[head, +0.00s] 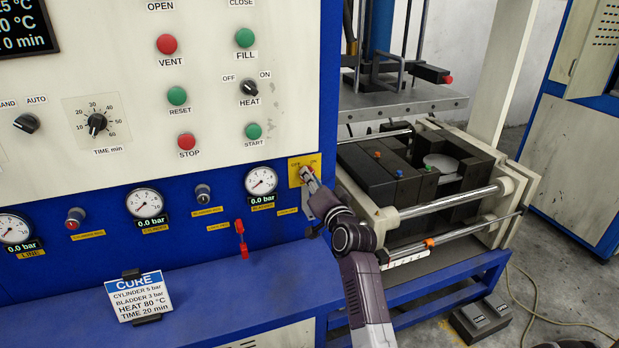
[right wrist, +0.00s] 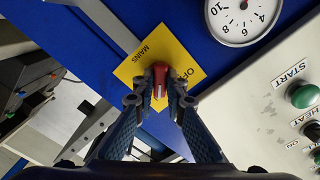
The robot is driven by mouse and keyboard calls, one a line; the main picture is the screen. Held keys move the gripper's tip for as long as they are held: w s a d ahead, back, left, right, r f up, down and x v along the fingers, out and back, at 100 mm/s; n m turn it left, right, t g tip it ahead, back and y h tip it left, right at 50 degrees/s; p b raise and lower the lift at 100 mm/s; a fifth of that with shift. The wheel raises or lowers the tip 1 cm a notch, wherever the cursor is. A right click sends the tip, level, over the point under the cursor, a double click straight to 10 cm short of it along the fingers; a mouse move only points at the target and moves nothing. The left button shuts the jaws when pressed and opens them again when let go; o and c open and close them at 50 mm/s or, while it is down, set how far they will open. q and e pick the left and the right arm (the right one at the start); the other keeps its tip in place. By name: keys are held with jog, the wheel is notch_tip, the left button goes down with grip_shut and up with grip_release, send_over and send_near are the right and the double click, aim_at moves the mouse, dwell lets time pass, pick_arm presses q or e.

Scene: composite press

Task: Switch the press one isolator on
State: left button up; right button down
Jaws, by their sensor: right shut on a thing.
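The press isolator is a red rotary knob on a yellow plate (head: 294,178) at the right end of the blue panel, with OFF and ON lettering along the plate's top. My right gripper (head: 308,173) reaches it from the lower right and covers much of the knob. In the right wrist view, the red knob (right wrist: 159,69) sits between the two fingertips (right wrist: 159,98), which are shut on its sides. The plate (right wrist: 188,72) there reads MAINS, with OFF partly hidden. I cannot tell which mark the knob points to. My left gripper is out of view.
A pressure gauge (head: 261,181) sits just left of the isolator plate. A red-handled valve (head: 241,238) and a CURE sign (head: 139,298) are further left. The press tooling (head: 400,165) with steel rods stands right of the panel edge, close to my right arm.

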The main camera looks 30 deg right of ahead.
jog(key=c, duration=2)
grip_release()
jog(key=shift+o, duration=0.2)
jog(key=v, duration=1.2)
